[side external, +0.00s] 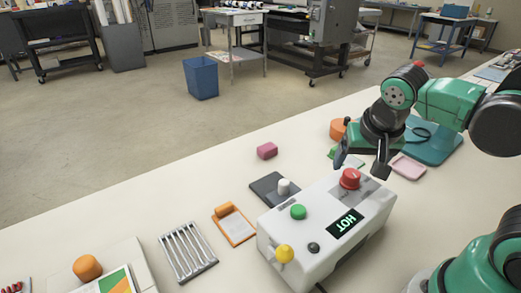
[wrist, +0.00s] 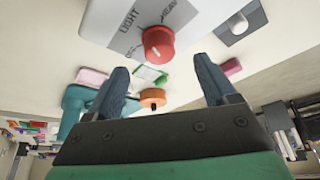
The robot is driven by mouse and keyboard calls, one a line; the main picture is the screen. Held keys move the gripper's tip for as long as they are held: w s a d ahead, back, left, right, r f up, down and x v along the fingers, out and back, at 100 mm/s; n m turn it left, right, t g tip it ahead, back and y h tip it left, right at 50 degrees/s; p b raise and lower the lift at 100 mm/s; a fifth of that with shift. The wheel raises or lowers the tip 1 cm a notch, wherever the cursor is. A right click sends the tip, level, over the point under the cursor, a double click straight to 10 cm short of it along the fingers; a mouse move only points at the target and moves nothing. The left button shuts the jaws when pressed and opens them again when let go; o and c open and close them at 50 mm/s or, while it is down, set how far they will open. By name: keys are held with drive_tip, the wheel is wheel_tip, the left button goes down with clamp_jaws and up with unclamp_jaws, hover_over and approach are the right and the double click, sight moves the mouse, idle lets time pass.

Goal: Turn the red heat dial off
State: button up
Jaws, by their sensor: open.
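The red heat dial (side external: 350,178) sits on top of a white control box (side external: 300,250), at its back right end. In the wrist view the red dial (wrist: 158,43) shows a white pointer mark, with the word LIGHT and another, hard-to-read label beside it. In the wrist view the fingertips of my gripper (wrist: 160,65) are spread wide, with the dial ahead of the gap. I cannot tell whether a finger touches it.
The box also carries a green knob (side external: 298,212), a yellow knob (side external: 284,253) and a small black knob (side external: 313,247). A dark plate with a white knob (side external: 283,187) lies beside it. A pink block (side external: 267,151), an orange cylinder (side external: 337,129) and a pink tray (side external: 408,166) are nearby.

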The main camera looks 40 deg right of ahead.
sight(352, 173)
drive_tip(key=shift+x, duration=1.95)
clamp_jaws()
